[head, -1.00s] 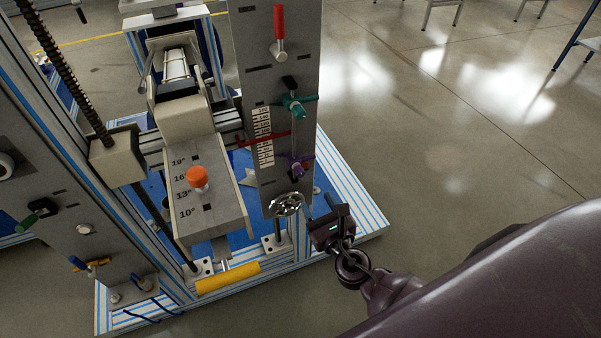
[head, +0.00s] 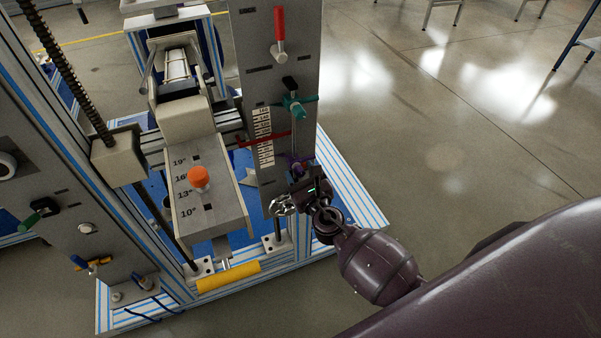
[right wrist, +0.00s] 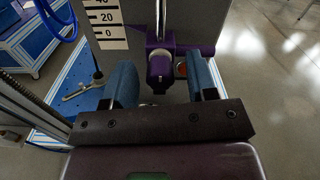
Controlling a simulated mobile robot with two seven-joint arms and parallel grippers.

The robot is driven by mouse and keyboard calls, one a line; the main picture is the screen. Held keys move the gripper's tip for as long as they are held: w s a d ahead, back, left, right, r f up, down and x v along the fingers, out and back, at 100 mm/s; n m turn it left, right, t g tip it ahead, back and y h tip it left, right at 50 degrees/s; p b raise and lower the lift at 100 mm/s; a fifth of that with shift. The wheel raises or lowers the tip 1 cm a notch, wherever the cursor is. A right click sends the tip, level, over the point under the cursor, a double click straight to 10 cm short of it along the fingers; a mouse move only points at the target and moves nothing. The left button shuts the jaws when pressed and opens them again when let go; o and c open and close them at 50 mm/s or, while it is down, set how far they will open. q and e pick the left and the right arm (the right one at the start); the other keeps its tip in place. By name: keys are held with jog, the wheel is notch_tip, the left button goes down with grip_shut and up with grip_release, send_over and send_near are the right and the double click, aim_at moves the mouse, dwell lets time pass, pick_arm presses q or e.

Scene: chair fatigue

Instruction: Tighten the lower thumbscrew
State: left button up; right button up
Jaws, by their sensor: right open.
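The purple lower thumbscrew and clamp (head: 298,159) sit low on the grey upright panel, below a teal clamp (head: 294,107). In the head view my right gripper (head: 303,184) is just below the purple part and hides some of it. In the right wrist view the purple thumbscrew (right wrist: 160,66) lies ahead, between the two blue fingers of my open right gripper (right wrist: 162,80). The fingers are apart on either side of it, with no clear contact. My left gripper is not in view.
A chrome handwheel (head: 281,206) is close beside my right gripper, partly hidden. A red pointer (head: 264,139) crosses the white scale (head: 263,122) above. A block with an orange knob (head: 199,177) stands left. The floor to the right is free.

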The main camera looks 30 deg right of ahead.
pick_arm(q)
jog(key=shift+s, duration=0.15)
pick_arm(e)
jog(key=shift+w, duration=0.1)
jog(key=shift+c, duration=0.5)
jog(key=c, duration=0.7)
jog(key=shift+c, duration=0.7)
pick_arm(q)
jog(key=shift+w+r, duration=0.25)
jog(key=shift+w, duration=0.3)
